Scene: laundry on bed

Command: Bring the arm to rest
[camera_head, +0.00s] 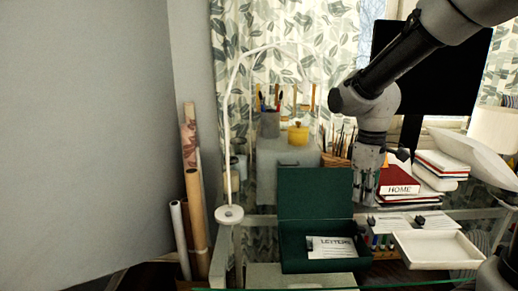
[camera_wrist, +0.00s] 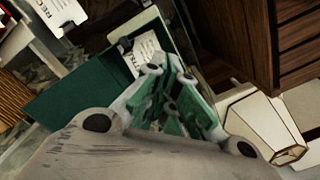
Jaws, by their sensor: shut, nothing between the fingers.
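My gripper (camera_head: 365,197) hangs down at the end of my arm, in front of the monitor and beside the red book. Its fingers are shut with nothing between them. In the wrist view the closed fingers (camera_wrist: 177,78) show over the dark green box. The green box (camera_head: 292,240) stands open on the glass desk, its lid raised, just left of and below my gripper. A card marked LETTERS (camera_head: 331,247) shows at the box. I cannot tell the exact gap between fingertips and box.
A shallow white tray (camera_head: 437,250) lies right of the box. A red book marked HOME (camera_head: 398,186) and a stack of books (camera_head: 441,164) stand behind. A monitor (camera_head: 455,75), a white lamp (camera_head: 229,214) and paper rolls (camera_head: 195,210) stand around the desk.

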